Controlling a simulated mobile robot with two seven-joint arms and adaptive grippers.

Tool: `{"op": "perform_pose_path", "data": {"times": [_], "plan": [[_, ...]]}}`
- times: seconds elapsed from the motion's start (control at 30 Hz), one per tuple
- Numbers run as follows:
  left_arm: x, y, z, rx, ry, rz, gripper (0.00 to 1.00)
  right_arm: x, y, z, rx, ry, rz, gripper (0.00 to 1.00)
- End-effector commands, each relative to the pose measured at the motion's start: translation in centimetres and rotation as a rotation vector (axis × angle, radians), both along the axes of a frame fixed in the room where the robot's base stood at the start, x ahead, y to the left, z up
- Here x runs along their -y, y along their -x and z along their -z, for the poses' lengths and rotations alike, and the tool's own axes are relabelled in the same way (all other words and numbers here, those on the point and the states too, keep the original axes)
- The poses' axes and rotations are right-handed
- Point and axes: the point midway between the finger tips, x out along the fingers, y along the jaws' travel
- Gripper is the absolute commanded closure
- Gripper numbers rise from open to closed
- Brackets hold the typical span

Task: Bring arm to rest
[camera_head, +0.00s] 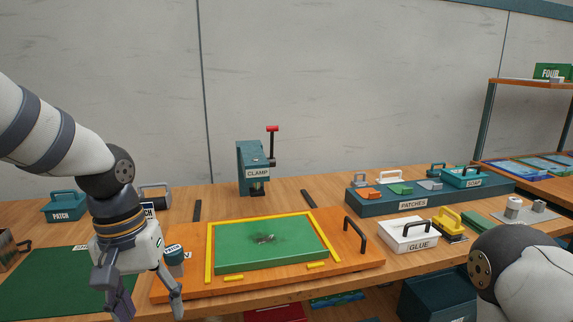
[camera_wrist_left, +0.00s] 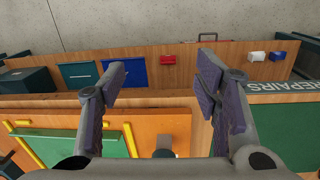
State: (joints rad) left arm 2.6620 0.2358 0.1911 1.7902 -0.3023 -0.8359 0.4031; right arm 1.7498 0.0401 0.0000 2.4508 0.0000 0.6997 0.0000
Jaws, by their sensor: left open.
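My left arm comes in from the left in the head view. Its gripper (camera_head: 148,298) hangs fingers down, open and empty, at the front left of the orange board (camera_head: 345,262). In the left wrist view the gripper (camera_wrist_left: 162,72) has its fingers wide apart with nothing between them. A green sheet (camera_head: 300,240) with a dark damaged spot lies on the board inside yellow strips. Only a white and dark link of my right arm shows at the lower right of the head view; its gripper is out of view.
A small cup (camera_head: 174,264) stands close to the left gripper. The clamp (camera_head: 250,168) stands behind the board. A patches rack (camera_head: 380,207) and white glue box (camera_head: 408,238) are to the right. A dark green mat (camera_head: 50,285) lies left.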

Motion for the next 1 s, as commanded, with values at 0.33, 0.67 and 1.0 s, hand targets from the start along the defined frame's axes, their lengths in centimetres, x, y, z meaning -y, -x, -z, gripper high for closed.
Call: {"op": "perform_pose_path", "data": {"times": [0.33, 0.67, 1.0], "plan": [[1.7, 17.6, 24.0, -0.092, 0.052, 0.056, 0.43, 0.0, 0.0, 0.1, -0.001, 0.000, 0.000, 0.60], [-1.4, 29.6, 27.1, -0.085, -0.062, 0.126, 0.43, 0.0, 0.0, 0.0, 0.001, 0.000, 0.000, 0.60], [-1.4, 29.4, 27.1, -0.081, -0.062, 0.125, 0.43, 0.0, 0.0, 0.0, 0.000, 0.000, 0.000, 0.60]]}}
